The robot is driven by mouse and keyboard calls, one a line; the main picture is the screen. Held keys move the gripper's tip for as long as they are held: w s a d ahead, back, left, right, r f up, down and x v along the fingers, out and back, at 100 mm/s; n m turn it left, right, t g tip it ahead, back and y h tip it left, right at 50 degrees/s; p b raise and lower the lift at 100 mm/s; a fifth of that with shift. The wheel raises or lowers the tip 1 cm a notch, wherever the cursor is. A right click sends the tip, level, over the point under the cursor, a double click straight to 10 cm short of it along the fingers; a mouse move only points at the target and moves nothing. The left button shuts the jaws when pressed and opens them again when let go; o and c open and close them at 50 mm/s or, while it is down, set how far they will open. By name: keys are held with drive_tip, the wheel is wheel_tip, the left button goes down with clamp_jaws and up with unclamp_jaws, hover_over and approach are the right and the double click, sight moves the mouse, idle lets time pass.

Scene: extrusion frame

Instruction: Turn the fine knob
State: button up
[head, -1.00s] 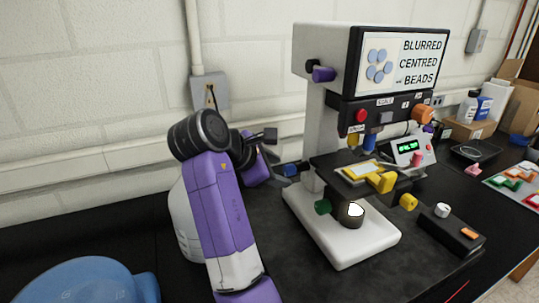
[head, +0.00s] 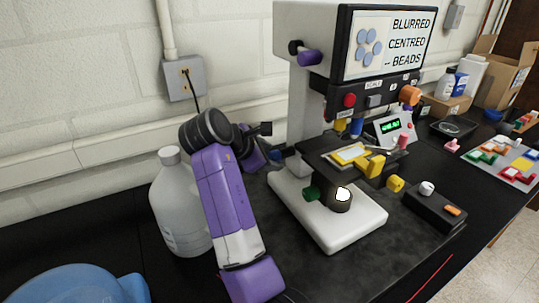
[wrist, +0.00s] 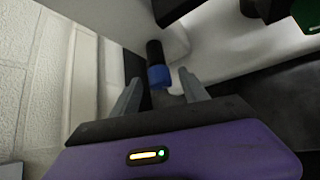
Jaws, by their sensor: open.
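The microscope (head: 300,75) stands on the bench with a white base. In the wrist view a blue knob (wrist: 159,76), which looks like the fine knob, sits at the end of a black cylinder (wrist: 154,50) on the microscope's side. My gripper (wrist: 161,93) is open, its two grey fingers on either side of the blue knob's near end. I cannot tell whether either finger touches it. The screen (head: 390,45) reads "BLURRED CENTRED -- BEADS".
A large grey bottle (head: 180,205) stands behind my arm, and a blue bowl (head: 70,285) is at front left. The stage has a yellow-framed slide (head: 350,154). A black control box (head: 435,205) stands right of the base.

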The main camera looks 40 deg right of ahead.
clamp_jaws()
drive_tip(key=shift+s+m+t+h+p, duration=0.25)
drive_tip(key=shift+m+t+p, duration=0.25)
drive_tip(key=shift+t+p, duration=0.25)
drive_tip(key=shift+f+m+t+h, duration=0.25)
drive_tip(key=shift+m+t+h, duration=0.55)
drive_tip(key=shift+t, duration=0.35)
unclamp_jaws()
drive_tip(key=shift+a, duration=0.15)
drive_tip(key=b+v, duration=0.1)
drive_tip(key=v, duration=0.6)
drive_tip(key=shift+a+r, duration=0.25)
drive_tip(key=shift+s, duration=0.15)
